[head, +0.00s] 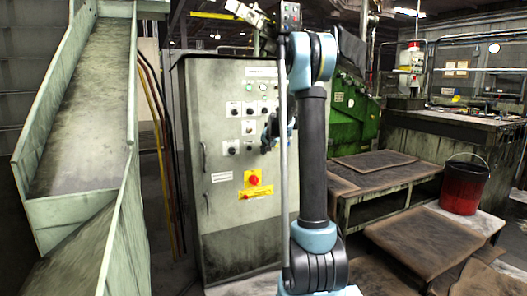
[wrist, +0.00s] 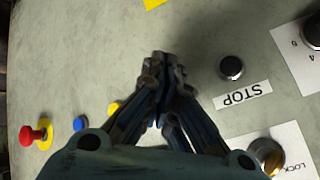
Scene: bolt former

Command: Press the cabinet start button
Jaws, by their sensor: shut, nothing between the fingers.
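The grey control cabinet (head: 222,150) stands left of my arm in the head view, its front covered with several buttons and switches. My gripper (head: 268,134) is in front of the panel's right part, partly behind my arm. In the wrist view my gripper (wrist: 160,66) is shut and empty, its tips close to the panel; contact cannot be told. A black button (wrist: 231,67) with an upside-down STOP label (wrist: 243,95) is right of the tips. A yellow button (wrist: 114,107) and a blue button (wrist: 80,124) are to the left. No start label is readable; the fingers hide part of the panel.
A red knob on a yellow plate (head: 254,184) is low on the cabinet. A red mushroom button (wrist: 30,136) and a lock switch (wrist: 268,155) flank my gripper. A metal chute (head: 85,110) stands left; low tables (head: 375,182) and a red bucket (head: 464,186) are right.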

